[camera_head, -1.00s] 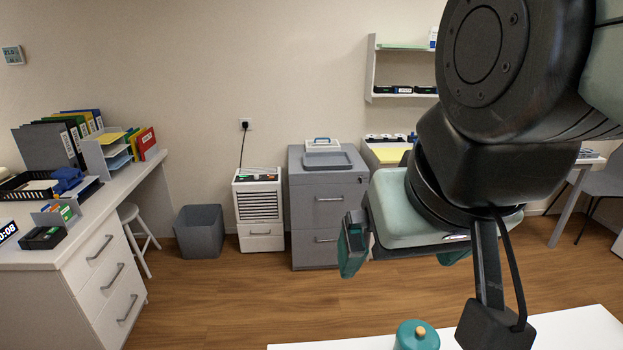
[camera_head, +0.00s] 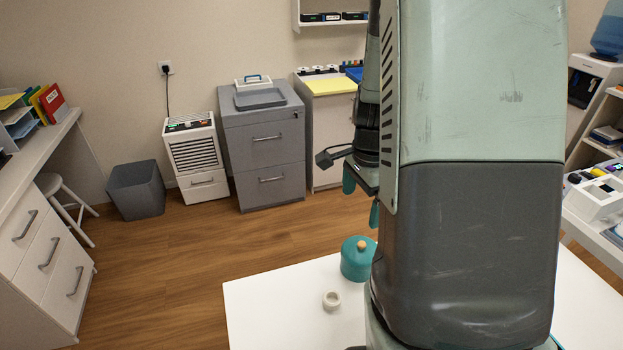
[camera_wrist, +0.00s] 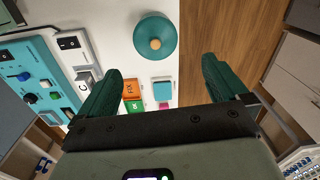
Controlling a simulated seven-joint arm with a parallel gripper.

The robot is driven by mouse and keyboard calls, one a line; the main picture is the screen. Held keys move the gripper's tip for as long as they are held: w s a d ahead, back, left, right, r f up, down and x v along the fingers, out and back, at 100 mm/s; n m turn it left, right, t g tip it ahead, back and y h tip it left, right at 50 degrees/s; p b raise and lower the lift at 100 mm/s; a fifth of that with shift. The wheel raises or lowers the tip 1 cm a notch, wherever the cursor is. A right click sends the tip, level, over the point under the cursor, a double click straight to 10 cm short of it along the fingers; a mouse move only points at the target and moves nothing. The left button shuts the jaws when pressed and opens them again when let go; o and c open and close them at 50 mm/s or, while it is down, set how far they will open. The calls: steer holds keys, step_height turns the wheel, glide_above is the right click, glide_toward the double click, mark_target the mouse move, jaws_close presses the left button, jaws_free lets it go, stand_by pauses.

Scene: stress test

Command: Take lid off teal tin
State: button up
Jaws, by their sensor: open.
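The teal tin (camera_head: 354,266) stands upright on the white table, partly covered on its right by my arm in the head view. Its round lid (camera_head: 350,247) is on, with a small wooden knob (camera_head: 362,244) on top. My gripper (camera_head: 361,196) is above and near the tin in the head view, partly hidden by my arm. In the wrist view my gripper (camera_wrist: 161,76) is open with nothing between its teal fingers. The tin's lid (camera_wrist: 155,24) shows there from above, beyond the fingertips and between their lines.
A white roll-shaped ring (camera_head: 332,299) lies on the white table (camera_head: 270,310), left of my arm. In the wrist view an orange block (camera_wrist: 133,88), a teal square piece (camera_wrist: 162,90) and a teal panel (camera_wrist: 28,75) lie near the tin. The table's left part is clear.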

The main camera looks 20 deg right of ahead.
steer(key=m, duration=0.1)
glide_above(362, 244)
step_height(362, 244, down, 8)
steer(key=shift+w+r, duration=0.1)
steer(key=shift+f, duration=3.05)
steer(key=c, duration=0.9)
